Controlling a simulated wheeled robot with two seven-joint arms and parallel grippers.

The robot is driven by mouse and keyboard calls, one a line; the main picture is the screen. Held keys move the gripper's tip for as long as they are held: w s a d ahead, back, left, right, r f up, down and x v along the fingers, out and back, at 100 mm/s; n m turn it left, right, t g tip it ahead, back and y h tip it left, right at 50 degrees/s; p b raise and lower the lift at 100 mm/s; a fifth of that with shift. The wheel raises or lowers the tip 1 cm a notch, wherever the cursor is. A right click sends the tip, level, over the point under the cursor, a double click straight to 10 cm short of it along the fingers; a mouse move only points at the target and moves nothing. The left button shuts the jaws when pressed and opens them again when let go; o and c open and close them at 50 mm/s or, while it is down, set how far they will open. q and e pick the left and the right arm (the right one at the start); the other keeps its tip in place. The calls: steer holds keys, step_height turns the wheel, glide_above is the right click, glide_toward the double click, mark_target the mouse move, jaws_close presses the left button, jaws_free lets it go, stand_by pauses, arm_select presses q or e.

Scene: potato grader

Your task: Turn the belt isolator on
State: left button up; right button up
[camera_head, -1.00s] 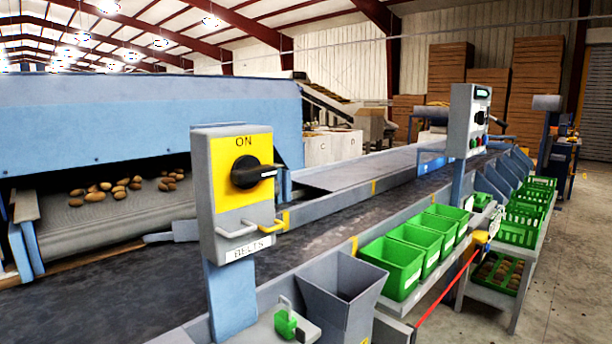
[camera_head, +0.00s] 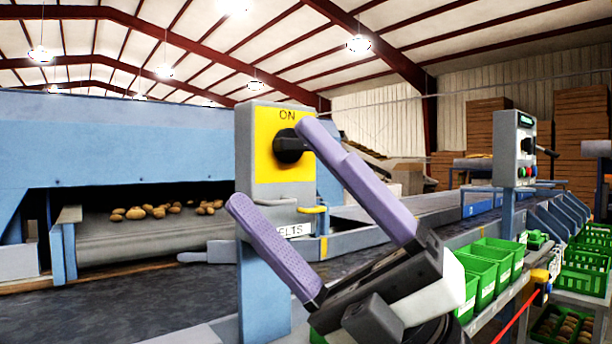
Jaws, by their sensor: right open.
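The belt isolator (camera_head: 263,180) is a grey box with a yellow plate, "ON" printed at its top and a partly hidden "BELTS" label below. Its black rotary knob (camera_head: 288,150) sits in the middle of the plate, and the handle's right end is hidden behind a finger. My right gripper (camera_head: 269,164) is open and empty in front of the box. One purple finger reaches up beside the knob's right side, and the other is at the lower left of the box. I cannot tell whether the upper finger touches the knob. My left gripper is not in view.
A yellow hasp (camera_head: 313,210) sticks out below the knob, close to the fingers. The dark conveyor belt (camera_head: 130,311) runs behind the isolator. Green crates (camera_head: 481,283) line the right, and another control box (camera_head: 514,150) stands farther back.

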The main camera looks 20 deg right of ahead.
steer(key=s+a+n+g+h, duration=0.1)
steer(key=s+a+n+g, duration=0.25)
steer(key=n+g, duration=0.35)
steer(key=m+t+h, duration=0.3)
steer(key=t+h, duration=0.9)
steer(key=h, duration=0.6)
glide_toward(295, 145)
steer(key=d+x, duration=0.1)
steer(key=x, duration=0.8)
steer(key=shift+w+r, duration=0.25)
steer(key=shift+d, duration=0.1)
steer(key=shift+c, duration=0.3)
